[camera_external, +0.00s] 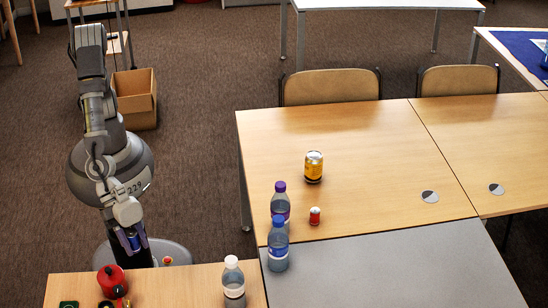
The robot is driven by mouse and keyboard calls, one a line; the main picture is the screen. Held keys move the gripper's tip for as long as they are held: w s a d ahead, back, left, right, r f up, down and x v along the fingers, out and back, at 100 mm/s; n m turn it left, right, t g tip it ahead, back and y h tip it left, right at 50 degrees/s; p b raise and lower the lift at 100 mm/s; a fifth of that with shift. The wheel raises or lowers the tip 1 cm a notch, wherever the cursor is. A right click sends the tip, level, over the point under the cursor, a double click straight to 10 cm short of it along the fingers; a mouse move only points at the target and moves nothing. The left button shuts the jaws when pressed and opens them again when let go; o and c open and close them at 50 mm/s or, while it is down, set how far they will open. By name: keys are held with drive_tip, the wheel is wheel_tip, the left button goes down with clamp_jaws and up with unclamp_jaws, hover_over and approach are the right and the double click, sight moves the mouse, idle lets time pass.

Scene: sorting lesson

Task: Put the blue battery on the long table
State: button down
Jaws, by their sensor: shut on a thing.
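My gripper (131,238) points down at the left, just beyond the back edge of the near wooden table (185,283). It is shut on a small blue thing (135,243), which looks like the blue battery. The fingers hide part of it. The long wooden table (370,135) stands to the right. A yellow can (314,168), a small red can-like thing (315,216) and a purple-capped bottle (280,207) stand upright on it.
A blue-capped bottle (278,248) stands at the grey table's (400,275) left corner. A white-capped bottle (234,285) and a red round thing (111,280) are on the near table. Chairs (331,87) line the long table's far side. Its middle has free room.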

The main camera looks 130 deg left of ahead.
drive_tip(key=s+d+f+m+g+h+p, duration=0.1)
drive_tip(key=s+d+m, duration=0.1)
drive_tip(key=s+d, duration=0.8)
drive_tip(key=s+d+m+h, duration=0.15)
drive_tip(key=s+d, duration=0.45)
drive_tip(key=d, duration=0.7)
drive_tip(key=shift+y, duration=0.25)
drive_tip(key=f+b, duration=0.7)
drive_tip(key=f, duration=1.8)
drive_tip(key=shift+w+f, duration=0.1)
drive_tip(key=shift+w, duration=0.1)
drive_tip(key=shift+f+b, duration=0.4)
drive_tip(key=c, duration=0.6)
unclamp_jaws()
drive_tip(key=shift+d, duration=0.1)
